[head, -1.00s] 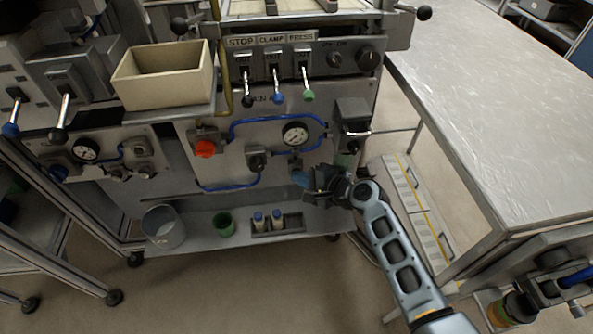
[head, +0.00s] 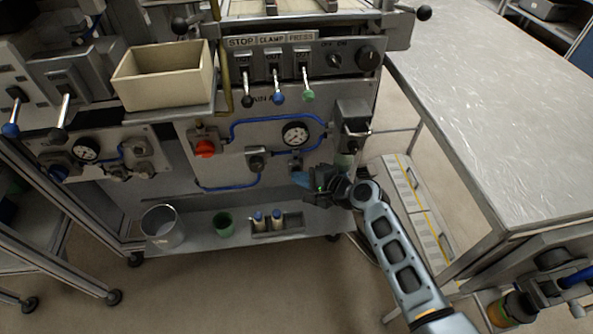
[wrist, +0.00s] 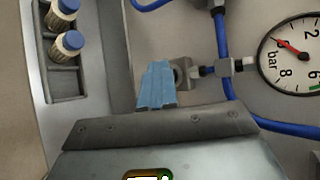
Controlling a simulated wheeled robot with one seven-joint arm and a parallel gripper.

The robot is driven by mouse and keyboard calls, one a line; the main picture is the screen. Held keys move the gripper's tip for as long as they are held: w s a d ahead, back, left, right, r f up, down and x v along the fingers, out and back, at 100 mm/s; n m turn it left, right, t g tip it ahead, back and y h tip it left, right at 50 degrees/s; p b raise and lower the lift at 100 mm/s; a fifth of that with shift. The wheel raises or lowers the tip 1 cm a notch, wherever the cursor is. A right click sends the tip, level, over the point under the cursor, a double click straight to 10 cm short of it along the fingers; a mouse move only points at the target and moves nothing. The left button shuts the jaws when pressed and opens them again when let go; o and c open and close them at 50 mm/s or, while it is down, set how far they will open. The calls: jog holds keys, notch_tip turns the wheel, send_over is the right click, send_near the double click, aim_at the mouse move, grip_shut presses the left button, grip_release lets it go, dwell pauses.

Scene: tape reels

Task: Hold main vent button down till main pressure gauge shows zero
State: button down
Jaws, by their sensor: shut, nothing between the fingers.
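The main pressure gauge (head: 295,133) is a round white dial on the main air panel. In the wrist view the gauge (wrist: 289,62) is cut off by the right edge; its red needle points up and left, and I cannot tell the exact reading. My gripper (head: 301,179) is below the gauge. Its blue fingers are shut and empty. In the wrist view the fingertips (wrist: 157,82) are at a small grey block (wrist: 183,74) on the fitting that leads to the gauge. The fingers partly hide this block; I cannot tell whether they touch or press a button there.
A red knob (head: 205,148) and blue hoses (head: 250,121) are on the panel left of the gauge. A metal box with a lever (head: 352,118) is at its right.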

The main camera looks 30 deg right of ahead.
jog(key=shift+s, duration=0.15)
jog(key=shift+s+a+p, duration=0.2)
jog(key=shift+s+p, duration=0.1)
jog(key=shift+s, duration=0.45)
jog(key=shift+s+a+p, duration=0.25)
jog(key=shift+s, duration=0.5)
jog(key=shift+s+a+p, duration=0.3)
jog(key=shift+s, duration=0.45)
jog(key=shift+s+a+p, duration=0.25)
jog(key=shift+s, duration=0.5)
jog(key=shift+s, duration=0.1)
